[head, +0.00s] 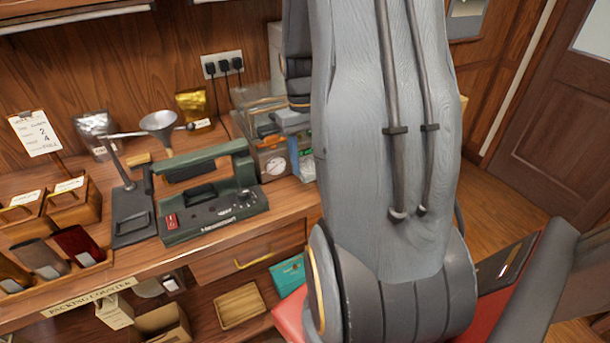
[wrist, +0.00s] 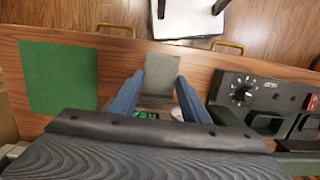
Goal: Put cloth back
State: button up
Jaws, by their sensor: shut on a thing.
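In the wrist view the two blue fingers of my gripper (wrist: 160,82) close on the sides of a small flat grey piece, which looks like the folded cloth (wrist: 161,70). It is held over the wooden counter (wrist: 116,56), near its drawer edge. I cannot tell how high above the counter it is. A flat green sheet or mat (wrist: 58,76) lies on the counter to the left of the gripper, apart from it. In the head view my own arm hides the cloth and that part of the counter.
A dark green sealer-like machine (head: 212,205) stands on the counter, also at the right of the wrist view (wrist: 262,100). A funnel stand (head: 120,165) and wooden boxes (head: 75,203) stand left. Green digits (wrist: 146,115) glow behind the cloth. A shelf below holds a wooden tray (head: 240,305).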

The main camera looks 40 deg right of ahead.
aim_at(304, 162)
jog(key=shift+f+p, duration=0.7)
jog(key=shift+f, duration=2.15)
jog(key=o, duration=1.2)
jog(key=shift+f, duration=0.15)
jog(key=r+b, duration=0.1)
jog(key=r, duration=0.3)
jog(key=w+r+b, duration=0.1)
jog(key=r, duration=0.3)
jog(key=r+b, duration=0.1)
jog(key=r, duration=0.3)
jog(key=shift+w+d+r+b, duration=0.1)
jog(key=shift+w+d+b, duration=0.1)
jog(key=shift+w+b, duration=0.1)
jog(key=s+a+f+n+t, duration=0.1)
jog(key=s+a, duration=0.1)
jog(key=a, duration=1)
jog(key=s+a+f+n+t, duration=0.1)
jog(key=s+a+t, duration=0.1)
jog(key=a, duration=1.1)
jog(key=shift+s+f+n, duration=0.2)
jog(key=shift+f+n, duration=0.2)
